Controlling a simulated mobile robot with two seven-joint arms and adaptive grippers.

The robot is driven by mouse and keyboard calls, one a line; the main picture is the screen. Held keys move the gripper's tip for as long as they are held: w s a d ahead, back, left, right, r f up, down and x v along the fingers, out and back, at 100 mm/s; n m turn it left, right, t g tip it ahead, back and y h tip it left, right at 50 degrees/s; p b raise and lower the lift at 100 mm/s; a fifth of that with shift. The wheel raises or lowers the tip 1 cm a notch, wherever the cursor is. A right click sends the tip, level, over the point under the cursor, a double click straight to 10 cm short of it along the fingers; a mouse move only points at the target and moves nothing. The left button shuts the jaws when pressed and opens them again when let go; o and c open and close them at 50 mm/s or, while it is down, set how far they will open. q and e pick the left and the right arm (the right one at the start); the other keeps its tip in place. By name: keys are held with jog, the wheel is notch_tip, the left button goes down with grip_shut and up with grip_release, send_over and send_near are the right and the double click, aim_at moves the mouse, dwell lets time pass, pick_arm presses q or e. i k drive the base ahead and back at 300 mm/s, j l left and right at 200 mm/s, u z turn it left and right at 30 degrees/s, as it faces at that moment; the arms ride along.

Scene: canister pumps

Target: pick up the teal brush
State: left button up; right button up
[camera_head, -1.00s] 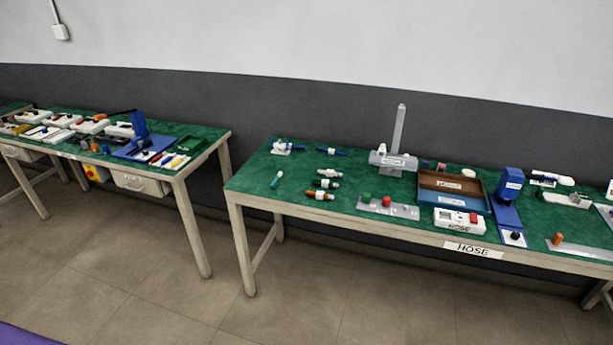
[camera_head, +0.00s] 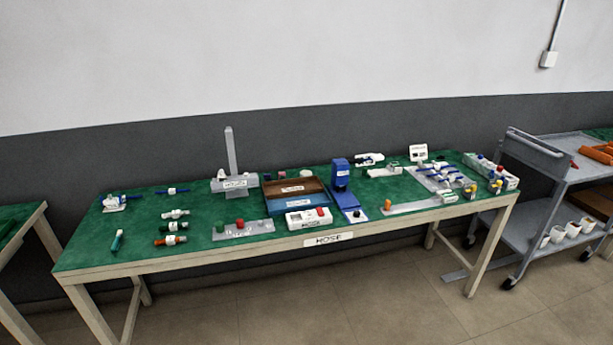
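A slim teal item (camera_head: 117,240), which looks like the teal brush, lies near the left front of the green-topped table (camera_head: 200,255) marked HOSE. It lies apart from the other items, left of several small white and orange fittings (camera_head: 170,240). Its fine shape is too small to make out. Neither of my grippers shows in the view.
On the table stand a grey post stand (camera_head: 232,160), a brown and blue tray (camera_head: 268,208), a white box with a red button (camera_head: 309,218) and a blue device (camera_head: 341,178). A grey cart (camera_head: 530,215) stands at the right. Another table (camera_head: 20,228) is at the left edge. Floor in front is clear.

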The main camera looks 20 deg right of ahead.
aim_at(115, 247)
jog(key=i+j+z, duration=0.1)
jog(key=i+j, duration=0.45)
jog(key=j, duration=0.2)
jog(key=i+j+z, duration=0.15)
jog(key=i+j, duration=0.1)
jog(key=j, duration=0.1)
